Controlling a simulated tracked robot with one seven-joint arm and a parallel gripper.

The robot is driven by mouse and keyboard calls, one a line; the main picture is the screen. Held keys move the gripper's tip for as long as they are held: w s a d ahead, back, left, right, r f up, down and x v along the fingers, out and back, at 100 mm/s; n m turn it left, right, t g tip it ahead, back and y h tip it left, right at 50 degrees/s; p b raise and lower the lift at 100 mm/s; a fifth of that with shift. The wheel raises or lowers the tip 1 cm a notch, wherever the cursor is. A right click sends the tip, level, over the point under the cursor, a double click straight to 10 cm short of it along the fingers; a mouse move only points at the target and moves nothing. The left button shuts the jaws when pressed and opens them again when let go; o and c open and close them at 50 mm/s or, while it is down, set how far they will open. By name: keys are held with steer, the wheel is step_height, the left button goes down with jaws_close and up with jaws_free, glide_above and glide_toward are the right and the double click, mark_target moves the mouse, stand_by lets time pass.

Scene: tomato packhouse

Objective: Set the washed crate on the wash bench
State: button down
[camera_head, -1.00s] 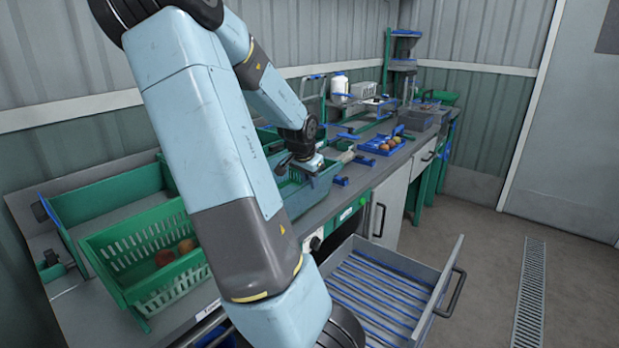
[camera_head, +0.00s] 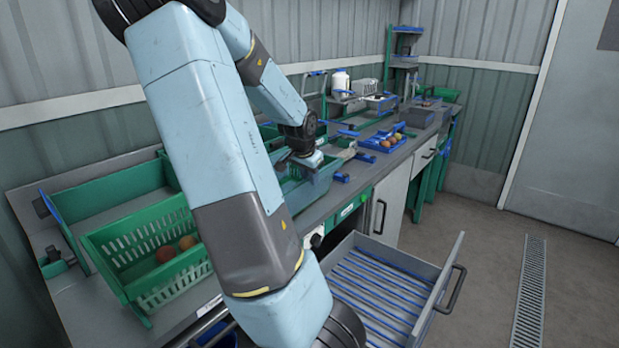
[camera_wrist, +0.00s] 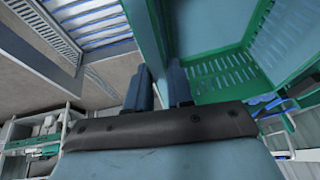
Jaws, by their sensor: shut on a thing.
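The crate (camera_head: 318,188) is blue-green with a green slotted inside, partly hidden behind my arm in the head view. It is at the front edge of the long bench (camera_head: 347,213); I cannot tell whether it touches the top. My gripper (camera_head: 308,160) is at the crate's rim. In the wrist view my gripper (camera_wrist: 158,88) has its two dark fingers on either side of the crate wall, shut on it. The slotted green side of the crate (camera_wrist: 286,38) lies to the right of the fingers there.
A green slatted basket (camera_head: 128,243) with round fruits stands at the left. An open drawer (camera_head: 452,280) with blue slats juts out below the bench. A blue tray (camera_head: 369,145) of fruits lies farther along. A floor drain (camera_head: 530,300) is at the right.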

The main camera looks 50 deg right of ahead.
stand_by(0.4)
steer(key=c, duration=0.9)
jaws_free()
steer(key=c, duration=0.3)
steer(key=shift+c, duration=0.2)
steer(key=shift+r, duration=3.55)
steer(key=shift+a+f, duration=0.1)
